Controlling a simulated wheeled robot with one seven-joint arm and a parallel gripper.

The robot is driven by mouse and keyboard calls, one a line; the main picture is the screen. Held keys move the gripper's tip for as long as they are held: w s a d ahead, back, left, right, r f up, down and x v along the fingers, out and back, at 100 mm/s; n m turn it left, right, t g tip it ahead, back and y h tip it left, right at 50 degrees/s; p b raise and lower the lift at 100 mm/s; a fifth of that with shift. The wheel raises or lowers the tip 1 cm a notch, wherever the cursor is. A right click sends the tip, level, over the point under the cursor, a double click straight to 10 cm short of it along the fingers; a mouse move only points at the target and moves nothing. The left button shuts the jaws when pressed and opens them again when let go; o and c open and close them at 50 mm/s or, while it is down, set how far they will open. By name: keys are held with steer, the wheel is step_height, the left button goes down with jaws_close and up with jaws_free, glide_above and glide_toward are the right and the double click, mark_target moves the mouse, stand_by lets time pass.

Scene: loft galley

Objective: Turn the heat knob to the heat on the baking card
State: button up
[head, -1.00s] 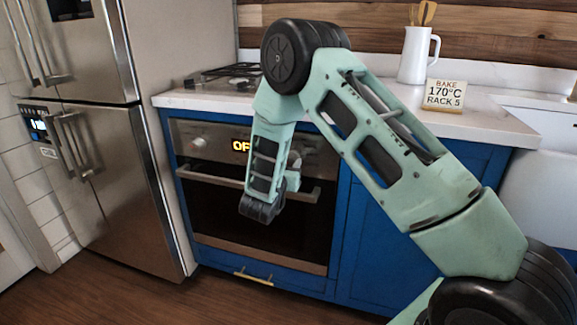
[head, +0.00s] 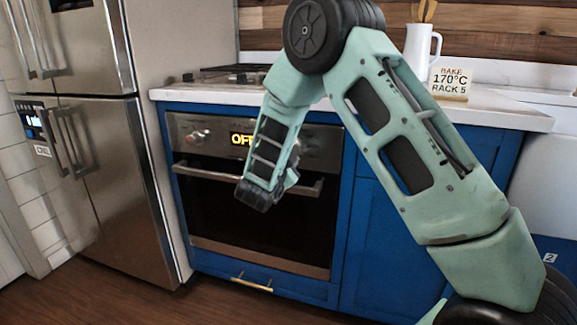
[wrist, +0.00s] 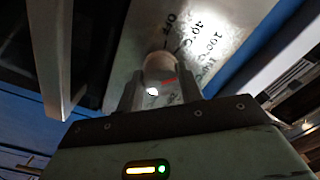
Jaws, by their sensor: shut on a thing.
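The heat knob (wrist: 160,68) is a pale round knob with a red mark, seen in the wrist view against a steel panel. Printed marks around it include OFF and 100°C; others are blurred. My gripper (wrist: 160,92) is shut on this knob, one finger on each side. In the head view my arm hides the gripper and the held knob. The baking card (head: 449,83) stands on the counter and reads BAKE 170°C RACK 5. The oven display (head: 241,139) is partly covered by my arm; its visible letters read OF.
The oven (head: 210,215) has a bar handle (head: 208,170) across its door, close to my wrist. Another knob (head: 197,136) is on the panel's left. A steel fridge (head: 135,180) stands left. The floor before the oven is clear.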

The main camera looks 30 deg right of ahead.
steer(key=m+b, duration=1.2)
steer(key=b, duration=0.4)
steer(key=shift+f+m, duration=0.1)
steer(key=shift+m, duration=0.3)
steer(key=shift+b, duration=0.3)
steer(key=o, duration=1)
steer(key=p+v, duration=0.4)
steer(key=v, duration=1.3)
steer(key=shift+s+a, duration=0.2)
steer(key=shift+a, duration=0.1)
